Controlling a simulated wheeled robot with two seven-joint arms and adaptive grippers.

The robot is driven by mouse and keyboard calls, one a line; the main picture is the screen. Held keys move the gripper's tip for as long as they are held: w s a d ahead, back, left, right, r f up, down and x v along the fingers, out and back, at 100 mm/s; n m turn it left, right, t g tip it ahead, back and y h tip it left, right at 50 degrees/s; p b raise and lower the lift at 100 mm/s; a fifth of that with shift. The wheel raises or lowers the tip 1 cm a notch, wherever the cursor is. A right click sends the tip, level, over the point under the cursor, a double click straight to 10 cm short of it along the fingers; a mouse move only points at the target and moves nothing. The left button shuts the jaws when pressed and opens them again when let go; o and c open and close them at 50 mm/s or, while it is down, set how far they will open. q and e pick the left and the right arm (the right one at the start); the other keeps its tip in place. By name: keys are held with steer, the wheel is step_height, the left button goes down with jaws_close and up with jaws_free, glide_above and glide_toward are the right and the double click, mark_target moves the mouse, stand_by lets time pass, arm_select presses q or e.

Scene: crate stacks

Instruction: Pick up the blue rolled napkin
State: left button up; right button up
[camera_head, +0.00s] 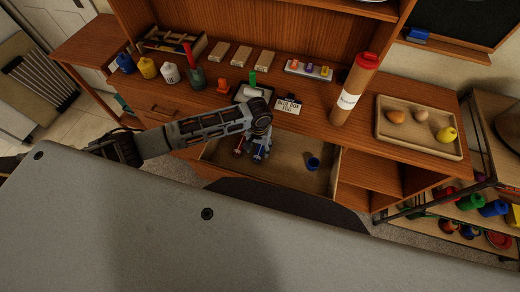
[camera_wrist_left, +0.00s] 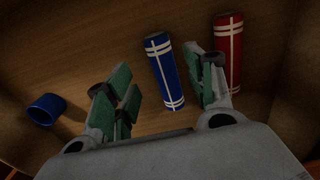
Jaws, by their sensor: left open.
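The blue rolled napkin (camera_wrist_left: 165,72) lies in the open drawer (camera_head: 300,172), a dark blue roll with pale bands. In the left wrist view it lies between the lines of my left gripper's (camera_wrist_left: 165,98) two green-padded fingers, nearer the right finger. The fingers are spread wide, with nothing between them held. In the head view my left gripper (camera_head: 256,154) reaches down into the drawer, and the arm hides part of it. A red roll with pale bands (camera_wrist_left: 229,52) lies just right of the right finger. My right gripper is not in view.
A blue ring (camera_wrist_left: 46,109), also seen in the head view (camera_head: 313,163), lies apart in the drawer. On the desk above stand a tall brown tube (camera_head: 355,88), a tray with eggs (camera_head: 418,148), a small sign (camera_head: 287,106) and several bottles. The drawer walls surround the gripper.

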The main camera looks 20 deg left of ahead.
mark_target(259, 152)
arm_select(q)
steer(key=shift+w+a+f, duration=0.1)
steer(key=shift+w+f, duration=0.1)
steer(key=shift+f, duration=1)
steer(key=shift+w+a+f, duration=0.1)
steer(key=shift+w+f, duration=0.05)
steer(key=shift+f, duration=1)
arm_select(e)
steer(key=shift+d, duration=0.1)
arm_select(q)
steer(key=c, duration=1.1)
steer(key=shift+o, duration=0.2)
steer(key=shift+d+r, duration=0.1)
steer(key=shift+d, duration=0.05)
steer(key=shift+d+r, duration=0.3)
steer(key=w+d+r+b, duration=0.1)
steer(key=d+r, duration=0.6)
steer(key=d, duration=0.6)
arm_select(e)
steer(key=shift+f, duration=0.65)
arm_select(q)
steer(key=shift+w+d+r, duration=0.1)
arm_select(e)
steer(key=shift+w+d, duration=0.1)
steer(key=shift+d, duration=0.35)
